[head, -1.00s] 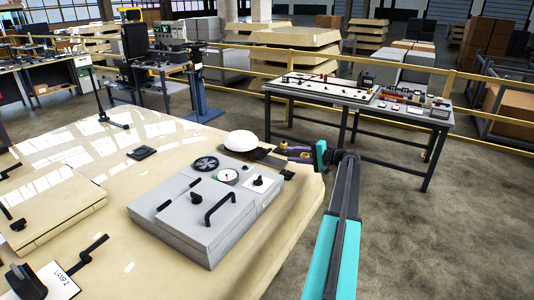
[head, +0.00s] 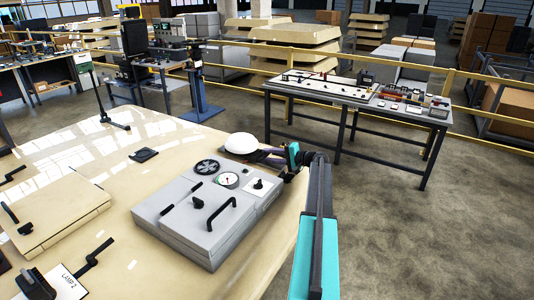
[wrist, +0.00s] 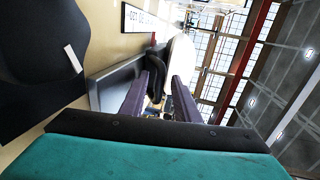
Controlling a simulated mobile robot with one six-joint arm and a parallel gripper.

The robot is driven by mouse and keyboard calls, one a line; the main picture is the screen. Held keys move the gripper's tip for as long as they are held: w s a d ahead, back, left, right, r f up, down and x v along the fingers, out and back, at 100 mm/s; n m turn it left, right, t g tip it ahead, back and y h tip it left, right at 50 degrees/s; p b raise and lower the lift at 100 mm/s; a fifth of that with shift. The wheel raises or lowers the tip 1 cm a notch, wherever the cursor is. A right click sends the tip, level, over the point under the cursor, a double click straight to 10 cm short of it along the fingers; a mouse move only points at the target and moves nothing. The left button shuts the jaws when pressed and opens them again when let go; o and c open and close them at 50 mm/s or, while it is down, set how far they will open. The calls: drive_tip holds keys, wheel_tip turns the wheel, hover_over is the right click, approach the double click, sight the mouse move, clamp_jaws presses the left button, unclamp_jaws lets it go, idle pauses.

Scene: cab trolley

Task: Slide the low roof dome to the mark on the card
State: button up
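The low roof dome (head: 240,142) is white and sits on a dark base behind the grey box, near the far edge of the cream surface. In the wrist view, a white rounded shape (wrist: 181,55), probably the dome, stands just beyond the fingers. My gripper (head: 262,156) is low at the dome's right side. In the wrist view its two purple fingers (wrist: 160,98) are apart, with a dark curved part (wrist: 155,68) showing between and beyond them. Contact with the dome cannot be made out. A white card (wrist: 140,18) with partly readable lettering shows at the top; no mark is distinguishable.
The grey box (head: 190,225) with handles, a dial and a round vent stands in front of the dome. A cream hatch (head: 55,215) and a LAMP 2 card (head: 66,284) lie left. A small black pad (head: 144,154) lies on open cream surface left of the dome.

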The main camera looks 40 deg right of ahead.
drive_tip(key=shift+x, duration=0.9)
clamp_jaws()
drive_tip(key=shift+s, duration=0.1)
